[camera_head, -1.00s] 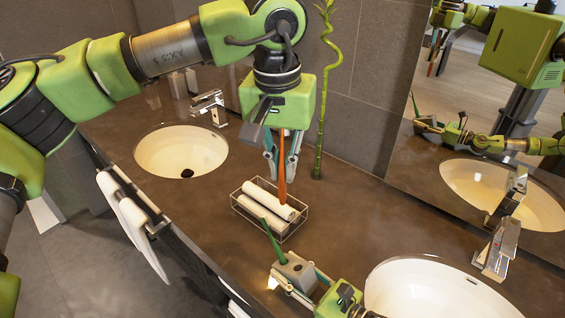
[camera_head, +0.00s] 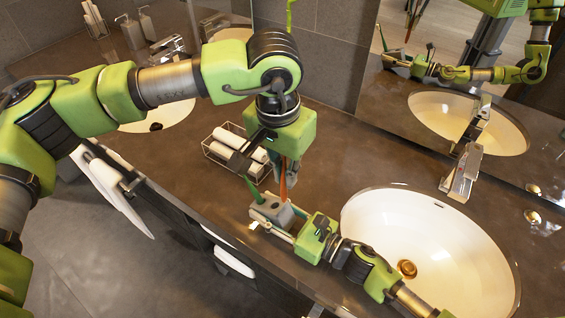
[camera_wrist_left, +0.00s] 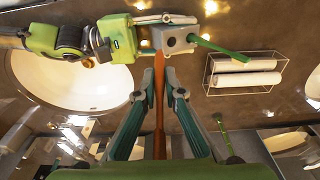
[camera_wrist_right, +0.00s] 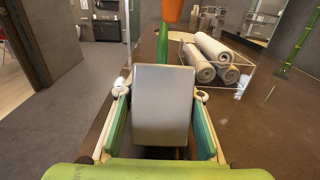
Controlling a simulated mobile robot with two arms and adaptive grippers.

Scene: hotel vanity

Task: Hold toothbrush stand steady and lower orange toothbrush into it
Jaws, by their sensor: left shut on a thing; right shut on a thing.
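The grey toothbrush stand (camera_head: 270,209) is on the counter left of the near basin, with a green toothbrush (camera_head: 253,190) leaning out of it. My right gripper (camera_wrist_right: 161,95) is shut on the stand, a finger on each side. My left gripper (camera_wrist_left: 157,88) is shut on the orange toothbrush (camera_wrist_left: 159,115), which hangs down steeply above the stand. In the left wrist view the brush's end lies by the edge of the stand's top, near an open dark hole. In the right wrist view the orange toothbrush (camera_wrist_right: 172,10) shows above the stand (camera_wrist_right: 163,108), apart from it.
A wire basket with rolled white towels (camera_head: 238,148) stands behind the stand. The near basin (camera_head: 430,245) is to the right, with its faucet (camera_head: 460,172) behind it. A mirror (camera_head: 480,110) rises at the back right. The counter's front edge is close to the stand.

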